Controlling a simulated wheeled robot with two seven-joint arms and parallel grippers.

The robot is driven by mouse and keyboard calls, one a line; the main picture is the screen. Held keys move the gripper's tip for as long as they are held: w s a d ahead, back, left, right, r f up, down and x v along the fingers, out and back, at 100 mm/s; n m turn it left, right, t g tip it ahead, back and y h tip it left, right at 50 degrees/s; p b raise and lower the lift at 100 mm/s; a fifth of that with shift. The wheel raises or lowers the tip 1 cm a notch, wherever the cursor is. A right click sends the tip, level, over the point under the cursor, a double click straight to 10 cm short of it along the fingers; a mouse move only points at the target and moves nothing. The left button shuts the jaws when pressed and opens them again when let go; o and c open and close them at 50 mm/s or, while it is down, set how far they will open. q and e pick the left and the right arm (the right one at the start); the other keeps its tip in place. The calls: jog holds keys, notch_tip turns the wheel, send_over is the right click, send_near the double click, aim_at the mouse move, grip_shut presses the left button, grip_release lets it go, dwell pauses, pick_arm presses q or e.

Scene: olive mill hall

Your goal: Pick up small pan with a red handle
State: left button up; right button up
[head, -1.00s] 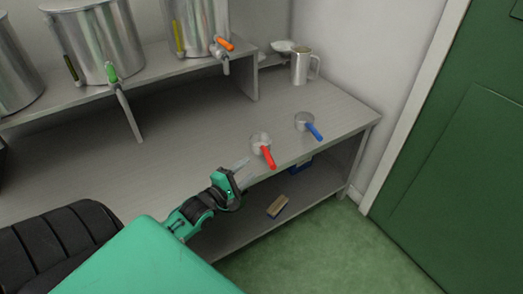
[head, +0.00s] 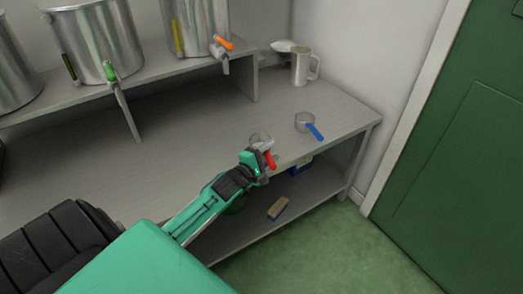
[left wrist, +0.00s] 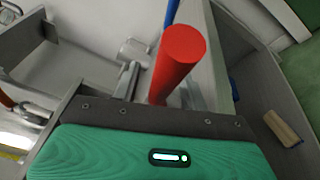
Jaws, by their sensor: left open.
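The small pan with a red handle (head: 270,161) is on the worktop near its front edge, its metal bowl partly hidden behind my gripper. My left gripper (head: 264,152) is open and right at the handle. In the left wrist view the red handle (left wrist: 178,62) looms large, its round end toward the camera, in front of the finger area (left wrist: 160,88). I cannot tell whether the fingers touch it. My right gripper is not in view.
A similar pan with a blue handle (head: 314,131) lies just to the right. A metal jug (head: 301,66) stands behind it. Steel tanks with taps (head: 95,42) stand on a raised shelf. A brush-like block (head: 277,208) lies on the lower shelf.

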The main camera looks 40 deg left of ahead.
pick_arm(q)
jog(key=shift+w, duration=0.35)
grip_shut()
